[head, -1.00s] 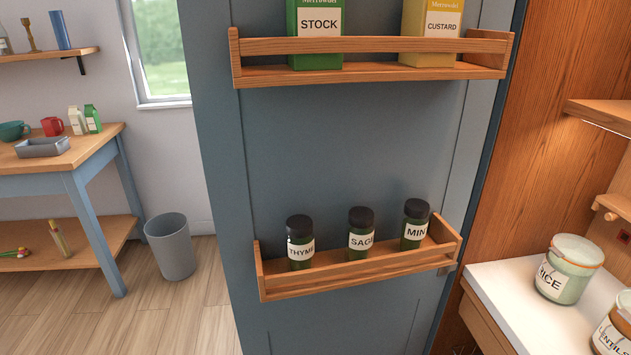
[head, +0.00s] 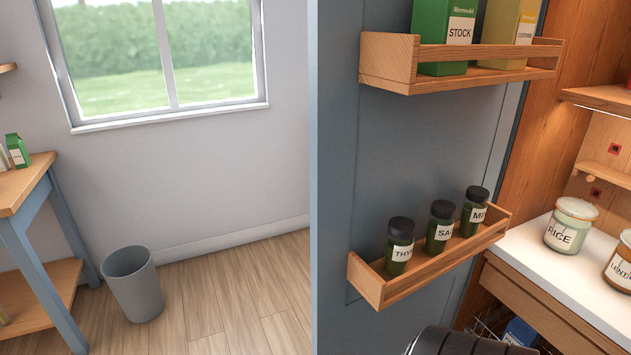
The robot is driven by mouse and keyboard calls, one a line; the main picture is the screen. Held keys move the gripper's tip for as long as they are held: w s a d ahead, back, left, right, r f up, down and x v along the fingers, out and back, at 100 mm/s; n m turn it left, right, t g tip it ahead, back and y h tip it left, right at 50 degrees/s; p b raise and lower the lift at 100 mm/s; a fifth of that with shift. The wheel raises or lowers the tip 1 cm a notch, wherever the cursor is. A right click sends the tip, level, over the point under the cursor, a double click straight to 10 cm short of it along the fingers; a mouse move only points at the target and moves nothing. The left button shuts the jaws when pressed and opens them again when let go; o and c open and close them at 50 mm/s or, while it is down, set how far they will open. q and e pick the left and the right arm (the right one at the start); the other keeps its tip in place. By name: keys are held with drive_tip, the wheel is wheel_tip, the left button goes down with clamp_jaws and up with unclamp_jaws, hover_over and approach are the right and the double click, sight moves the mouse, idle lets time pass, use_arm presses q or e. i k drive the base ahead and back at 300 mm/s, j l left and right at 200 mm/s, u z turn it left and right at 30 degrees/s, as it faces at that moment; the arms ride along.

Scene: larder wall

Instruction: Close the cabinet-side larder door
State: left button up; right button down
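The blue larder door (head: 400,160) stands open in the head view, its inner face toward me. Its upper wooden rack (head: 388,62) holds a green stock box (head: 436,28) and a yellow custard box (head: 512,30). Its lower rack (head: 370,282) holds thyme (head: 400,246), sage (head: 441,226) and mint (head: 474,212) jars with black lids, all upright. The door's free edge (head: 315,180) is at the left, and its right side meets the wooden larder interior. A dark part of my arm (head: 460,342) shows at the bottom edge. Neither gripper's fingers are in view.
The larder's white counter (head: 550,262) holds a rice jar (head: 571,226) and a lentils jar (head: 622,262) at the right. A wooden drawer (head: 545,300) lies below. A grey bin (head: 133,284) and a table (head: 35,195) stand left. Floor between bin and door is clear.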

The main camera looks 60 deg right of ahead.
sight(388, 139)
drive_tip(key=i+j+u, duration=0.1)
drive_tip(key=i+j, duration=0.2)
drive_tip(key=i, duration=0.15)
drive_tip(key=i+j, duration=0.25)
drive_tip(key=i, duration=0.15)
drive_tip(key=i+z, duration=0.2)
drive_tip(key=z, duration=0.2)
drive_tip(key=i+z, duration=0.15)
drive_tip(key=z, duration=0.25)
drive_tip(key=i+z, duration=0.2)
drive_tip(key=z, duration=0.25)
drive_tip(key=i+z, duration=0.15)
drive_tip(key=z, duration=0.3)
drive_tip(key=i+l+z, duration=0.1)
drive_tip(key=z, duration=0.35)
drive_tip(key=i+j+z, duration=0.1)
drive_tip(key=z, duration=0.4)
drive_tip(key=i+j+z, duration=0.1)
drive_tip(key=i+z, duration=0.15)
drive_tip(key=z, duration=0.2)
drive_tip(key=i+j+z, duration=0.1)
drive_tip(key=z, duration=0.35)
drive_tip(key=i+j+z, duration=0.1)
drive_tip(key=j+z, duration=0.15)
drive_tip(key=z, duration=0.2)
drive_tip(key=i+j+z, duration=0.3)
drive_tip(key=j+z, duration=0.15)
drive_tip(key=z, duration=0.15)
drive_tip(key=i, duration=0.05)
